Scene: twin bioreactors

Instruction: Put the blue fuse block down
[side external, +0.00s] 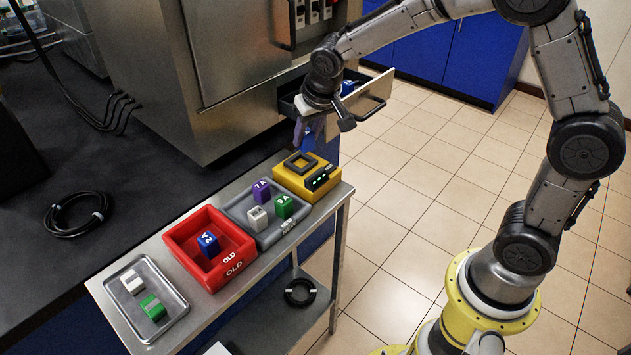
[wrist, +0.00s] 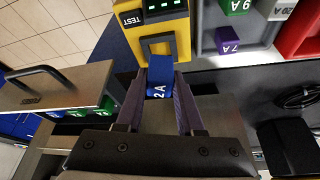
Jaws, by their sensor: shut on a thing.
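My gripper (wrist: 160,80) is shut on a blue fuse block (wrist: 159,85), with one finger on each side of it in the wrist view. The block's face carries a white marking ending in "A". In the side view my gripper (side external: 308,126) points down, above and behind the yellow tester (side external: 294,184); its fingers largely hide the block there. The tester also shows in the wrist view (wrist: 178,27), with its square dark-rimmed socket (wrist: 157,42) just beyond the block. I cannot tell the exact height between block and tester.
A red "OLD" bin (side external: 240,258) holds another blue block (side external: 208,243). A grey tray (side external: 269,237) holds purple, green and white blocks. A metal tray (side external: 172,322) holds a white and a green block. The open drawer (side external: 372,103) stands close beside my gripper.

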